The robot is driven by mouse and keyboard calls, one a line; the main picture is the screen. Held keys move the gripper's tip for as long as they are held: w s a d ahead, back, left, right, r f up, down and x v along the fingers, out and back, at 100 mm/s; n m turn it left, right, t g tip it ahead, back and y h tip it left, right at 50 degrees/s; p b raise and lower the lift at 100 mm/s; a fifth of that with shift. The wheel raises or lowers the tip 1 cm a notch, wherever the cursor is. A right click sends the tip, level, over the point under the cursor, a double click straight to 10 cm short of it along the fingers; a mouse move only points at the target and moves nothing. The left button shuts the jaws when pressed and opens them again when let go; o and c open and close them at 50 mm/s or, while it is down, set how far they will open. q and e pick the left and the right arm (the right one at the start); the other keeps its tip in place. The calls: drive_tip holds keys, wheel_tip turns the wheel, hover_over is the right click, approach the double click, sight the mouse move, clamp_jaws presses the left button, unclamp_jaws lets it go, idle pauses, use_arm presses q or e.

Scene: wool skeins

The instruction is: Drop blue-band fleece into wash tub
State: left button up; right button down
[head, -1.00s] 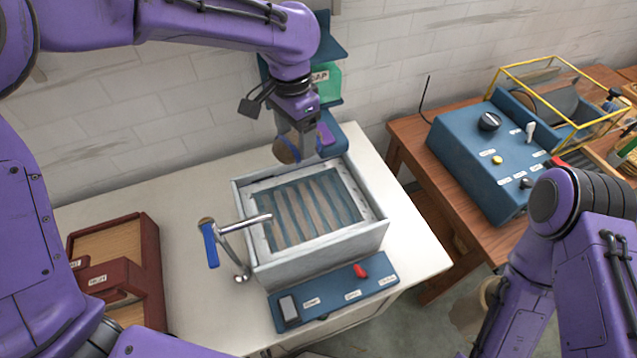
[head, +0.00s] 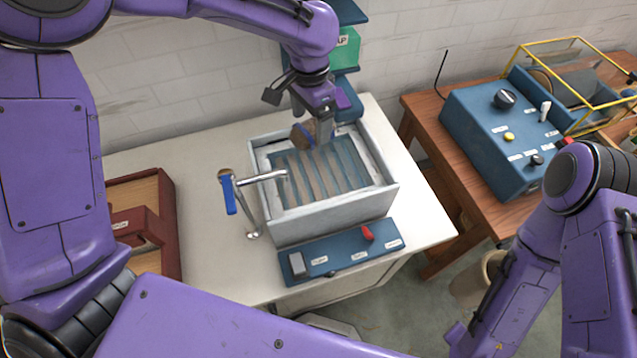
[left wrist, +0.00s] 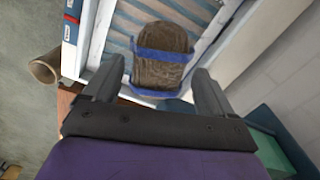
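The blue-band fleece (left wrist: 160,58), a brown wool bundle with blue bands, shows just past and between the fingertips in the left wrist view. In the head view the fleece (head: 302,136) is above the back part of the wash tub (head: 330,222). The tub is a pale grey box with a striped blue-and-brown inside. My left gripper (head: 318,130) points down over the tub. In the left wrist view its fingers (left wrist: 158,68) are spread, with a gap between the left finger and the fleece. My right gripper is not visible; only its arm shows.
A crank with a blue handle (head: 229,194) stands left of the tub. A blue control panel (head: 340,250) lies in front of it. A red-brown wooden tray (head: 168,235) is at left. A blue machine (head: 500,130) stands on the wooden table at right.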

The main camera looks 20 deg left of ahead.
use_arm(q)
drive_tip(key=shift+o, duration=0.7)
drive_tip(key=shift+w+a+f, duration=0.1)
drive_tip(key=shift+w+f, duration=0.1)
drive_tip(key=shift+w, duration=0.25)
drive_tip(key=shift+w+f, duration=0.15)
drive_tip(key=shift+w, duration=0.65)
drive_tip(key=shift+s+r, duration=0.1)
drive_tip(key=shift+s, duration=0.05)
drive_tip(key=r, duration=0.2)
drive_tip(key=s+r+b, duration=0.1)
drive_tip(key=r, duration=0.4)
drive_tip(key=shift+s, duration=0.3)
drive_tip(key=shift+w+a+r, duration=0.1)
drive_tip(key=shift+w+r, duration=0.4)
drive_tip(key=shift+r, duration=0.35)
drive_tip(key=shift+w+r, duration=0.45)
drive_tip(key=shift+r, duration=0.35)
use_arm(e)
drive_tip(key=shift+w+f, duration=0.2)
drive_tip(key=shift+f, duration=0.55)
